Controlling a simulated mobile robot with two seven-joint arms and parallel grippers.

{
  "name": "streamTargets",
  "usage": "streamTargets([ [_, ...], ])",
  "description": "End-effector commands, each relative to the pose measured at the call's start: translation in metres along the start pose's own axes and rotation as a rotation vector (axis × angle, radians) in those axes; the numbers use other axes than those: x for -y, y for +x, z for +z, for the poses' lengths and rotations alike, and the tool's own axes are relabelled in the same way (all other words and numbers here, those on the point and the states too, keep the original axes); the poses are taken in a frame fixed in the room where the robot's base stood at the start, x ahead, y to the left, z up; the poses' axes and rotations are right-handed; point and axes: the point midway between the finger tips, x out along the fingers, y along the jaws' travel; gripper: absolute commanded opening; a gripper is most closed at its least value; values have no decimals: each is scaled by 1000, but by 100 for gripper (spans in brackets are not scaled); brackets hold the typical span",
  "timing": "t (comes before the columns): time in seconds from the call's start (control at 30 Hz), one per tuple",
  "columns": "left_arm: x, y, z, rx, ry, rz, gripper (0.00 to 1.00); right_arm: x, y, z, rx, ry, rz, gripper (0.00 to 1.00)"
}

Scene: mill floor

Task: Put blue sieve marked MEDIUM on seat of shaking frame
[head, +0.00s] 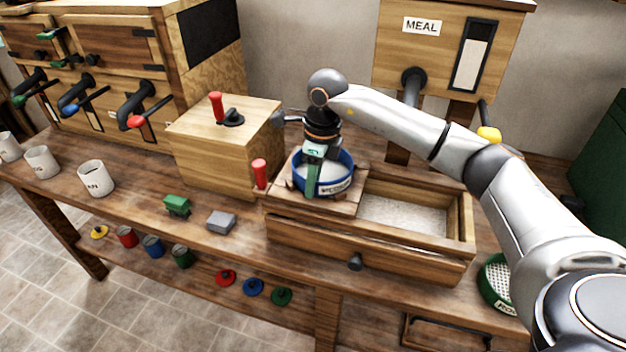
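The blue sieve (346,183), with a pale mesh and a partly covered label on its front wall, is at the wooden seat (345,207) at the left end of the shaking frame (405,250). I cannot tell whether it rests fully on the seat or is just above it. My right gripper (311,188) points down at the sieve's front-left rim, with one green-edged finger in front of the wall. The other finger is hidden, so its grip on the rim is unclear. My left gripper is not in view.
A wooden box with red handles (225,145) stands just left of the frame. A green sieve (495,284) lies at the right. A green block (177,205), a grey block (221,221) and white cups (96,178) are on the bench. A MEAL bin (440,45) stands behind.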

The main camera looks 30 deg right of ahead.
Motion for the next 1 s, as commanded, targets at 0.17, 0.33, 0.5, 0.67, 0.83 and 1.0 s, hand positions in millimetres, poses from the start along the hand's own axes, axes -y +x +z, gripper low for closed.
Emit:
streamTargets([
  [0.17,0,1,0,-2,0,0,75,1,-24,1,5,0,-4,34],
  [0.33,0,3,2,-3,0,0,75,0,-61,2,6,-1,-4,34],
  [0.5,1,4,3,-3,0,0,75,0,-96,1,5,0,-2,34],
  [0.67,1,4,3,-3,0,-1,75,0,-115,1,3,0,-1,34],
  [0.83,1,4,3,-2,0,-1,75,-15,-106,12,33,-25,56,34],
  [1.0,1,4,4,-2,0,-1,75,-92,-52,55,200,-83,341,34],
])
